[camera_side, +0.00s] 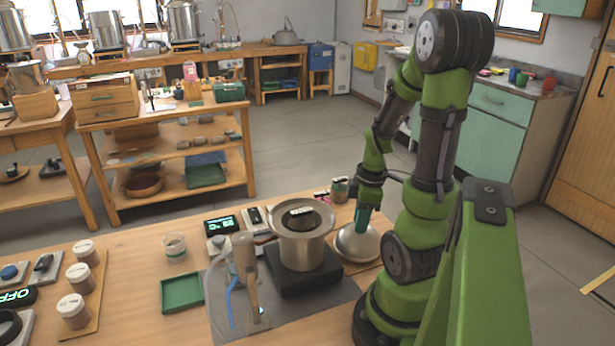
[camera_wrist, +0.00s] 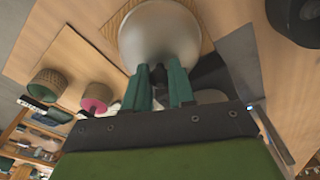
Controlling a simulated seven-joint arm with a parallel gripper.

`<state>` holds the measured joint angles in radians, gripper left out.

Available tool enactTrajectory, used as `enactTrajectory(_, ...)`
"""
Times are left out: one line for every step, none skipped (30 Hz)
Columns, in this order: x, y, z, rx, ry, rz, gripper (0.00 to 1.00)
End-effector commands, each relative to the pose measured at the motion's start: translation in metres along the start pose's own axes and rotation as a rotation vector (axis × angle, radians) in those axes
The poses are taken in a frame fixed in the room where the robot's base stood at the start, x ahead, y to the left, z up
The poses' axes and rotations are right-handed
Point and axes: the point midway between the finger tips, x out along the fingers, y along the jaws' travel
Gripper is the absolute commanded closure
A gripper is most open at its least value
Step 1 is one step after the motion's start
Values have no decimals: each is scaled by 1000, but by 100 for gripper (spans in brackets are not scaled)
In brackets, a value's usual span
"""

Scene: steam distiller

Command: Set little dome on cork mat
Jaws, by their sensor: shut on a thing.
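The little dome (camera_side: 357,243) is a pale metal lid with its round side up, to the right of the steel pot. My gripper (camera_side: 361,222) points down from above and is shut on the dome's top knob. In the wrist view the dome (camera_wrist: 160,35) fills the top middle, with the teal fingers (camera_wrist: 160,75) closed at its dark knob. The cork mat (camera_wrist: 122,14) is a tan square under the dome, mostly covered by it. The dome looks level over the mat; I cannot tell whether its rim touches it.
The steel pot (camera_side: 300,252) stands on a black heater left of the dome, on a grey mat (camera_side: 225,315). Jars (camera_side: 339,190) stand behind the dome; two show in the wrist view (camera_wrist: 97,97). A green tray (camera_side: 182,293) lies further left.

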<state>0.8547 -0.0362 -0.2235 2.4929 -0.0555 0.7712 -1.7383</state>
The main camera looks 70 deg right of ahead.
Motion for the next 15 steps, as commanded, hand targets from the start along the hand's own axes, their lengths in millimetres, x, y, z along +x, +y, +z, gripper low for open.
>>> enactTrajectory(7,-1,1,2,-1,-4,100)
enactTrajectory(9,-1,1,2,-1,-4,100)
enactTrajectory(11,-1,2,2,-1,-2,100)
enactTrajectory(12,-1,2,2,-1,-1,100)
enactTrajectory(12,0,2,2,0,0,100)
enactTrajectory(12,0,1,2,0,1,100)
enactTrajectory(12,0,1,2,0,1,100)
enactTrajectory(12,0,1,2,0,1,100)
enactTrajectory(12,0,1,2,0,1,100)
enactTrajectory(12,0,1,1,0,1,100)
enactTrajectory(12,0,1,1,0,1,100)
enactTrajectory(13,0,1,1,0,0,100)
enactTrajectory(14,0,2,1,0,0,100)
enactTrajectory(14,0,2,1,0,-1,100)
enactTrajectory(15,0,2,1,0,0,73)
